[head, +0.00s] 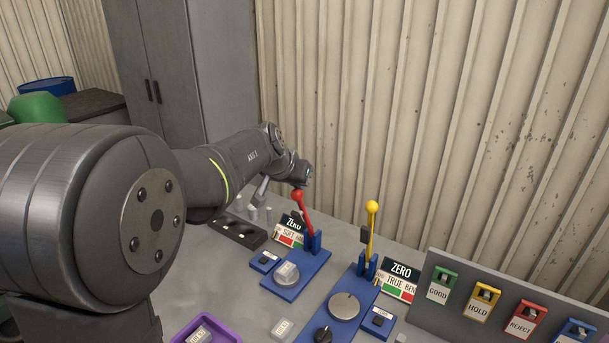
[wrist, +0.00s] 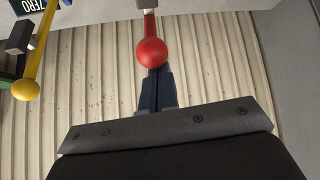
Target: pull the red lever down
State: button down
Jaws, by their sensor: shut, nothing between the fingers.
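The red lever (head: 304,211) with its round red knob stands up from a blue base (head: 296,282) on the bench, leaning slightly left in the head view. In the wrist view the red knob (wrist: 151,53) is near the top centre, its stem running up to the frame edge. My gripper (wrist: 155,76) is shut and empty. Its dark fingers run up to the knob, which covers their tips. I cannot tell whether they touch it. In the head view the wrist end is just above the knob, and the fingers cannot be made out.
A yellow lever (head: 371,228) stands to the right on its own blue base, and also shows in the wrist view (wrist: 28,85). A grey panel with labelled tags (head: 457,293) is at the right. A purple tray (head: 223,326) lies in front. The corrugated wall (head: 430,120) is behind.

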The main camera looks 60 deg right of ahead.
jog(key=a+f, duration=0.8)
jog(key=a, duration=0.3)
jog(key=shift+h, duration=0.3)
jog(key=shift+s+a+f, duration=0.15)
jog(key=shift+a+f, duration=0.85)
jog(key=shift+f, duration=1.3)
jog(key=shift+s+a+f, duration=0.1)
jog(key=shift+a+f, duration=0.85)
jog(key=shift+f, duration=1.35)
jog(key=shift+s+a+f, duration=0.15)
jog(key=shift+a+f, duration=0.85)
jog(key=shift+f, duration=1.3)
notch_tip(320, 180, up, 10)
jog(key=w+d+f+h, duration=0.1)
jog(key=w, duration=0.1)
jog(key=a+f, duration=0.1)
jog(key=a, duration=0.7)
jog(key=shift+s+a+f+t, duration=0.3)
jog(key=shift+a+f, duration=0.05)
jog(key=shift+a, duration=0.05)
jog(key=shift+d, duration=0.1)
